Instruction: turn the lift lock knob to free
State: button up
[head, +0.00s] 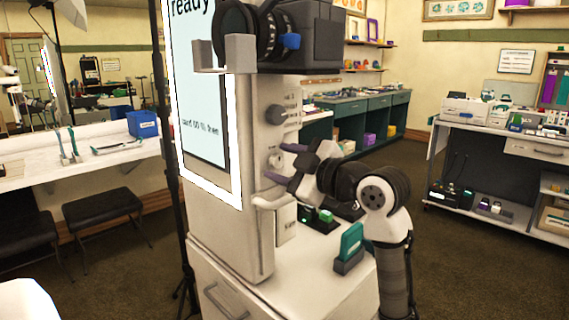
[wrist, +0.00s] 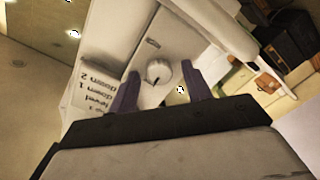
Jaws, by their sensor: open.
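A round pale knob (wrist: 157,71) with a dark pointer mark sits on a white panel, between and ahead of my open fingers in the wrist view. It also shows on the side of the tall white machine (head: 258,215) in the head view (head: 275,160). My gripper (head: 283,163) is open, its two purple fingers (wrist: 160,89) pointing at the panel with the knob apart from them. A grey knob (head: 277,115) sits higher on the same side. I cannot read which one is labelled as the lift lock.
Upside-down lettering (wrist: 97,88) including "level" and "down" stands left of the pale knob. A green item in a grey holder (head: 350,248) stands on the cabinet top near my arm.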

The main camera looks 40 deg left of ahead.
jog(key=s+d+b, duration=0.1)
jog(key=d, duration=1.2)
jog(key=shift+d+r+b, duration=0.3)
jog(key=shift+d+b, duration=0.1)
